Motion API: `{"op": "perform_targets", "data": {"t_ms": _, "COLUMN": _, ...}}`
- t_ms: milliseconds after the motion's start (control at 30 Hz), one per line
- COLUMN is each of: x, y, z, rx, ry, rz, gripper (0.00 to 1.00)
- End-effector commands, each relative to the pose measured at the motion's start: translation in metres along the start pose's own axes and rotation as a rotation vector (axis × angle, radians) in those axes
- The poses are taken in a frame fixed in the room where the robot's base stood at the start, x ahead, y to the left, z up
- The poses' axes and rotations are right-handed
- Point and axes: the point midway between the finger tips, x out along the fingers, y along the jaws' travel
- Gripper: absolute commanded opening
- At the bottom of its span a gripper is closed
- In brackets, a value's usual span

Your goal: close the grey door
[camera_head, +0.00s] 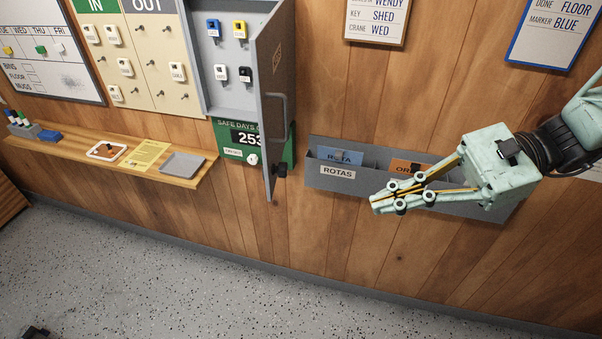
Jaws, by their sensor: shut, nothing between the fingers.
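The grey door (274,88) belongs to a grey wall cabinet (212,101). It stands open, sticking out from the wall at the cabinet's right side, with a grey bar handle (284,115) on its face. Inside the cabinet, several tagged keys hang on hooks, with blue, yellow, white and black heads. My gripper (373,204) is shut and empty. It is to the right of the door and lower than the handle, apart from both, in front of the rota rack. Its fingers point left.
A grey rack (331,172) marked ROTAS is on the wall behind my gripper. A green safety sign (226,131) is partly hidden behind the door. A wooden shelf (60,147) at left holds a grey tray (183,165) and small items.

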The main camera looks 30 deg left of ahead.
Motion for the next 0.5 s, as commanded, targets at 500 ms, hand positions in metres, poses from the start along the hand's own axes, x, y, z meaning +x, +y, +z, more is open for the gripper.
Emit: {"op": "perform_targets", "data": {"t_ms": 500, "x": 0.012, "y": -0.054, "z": -0.035, "rx": 0.146, "ry": -0.183, "rz": -0.112, "gripper": 0.0}}
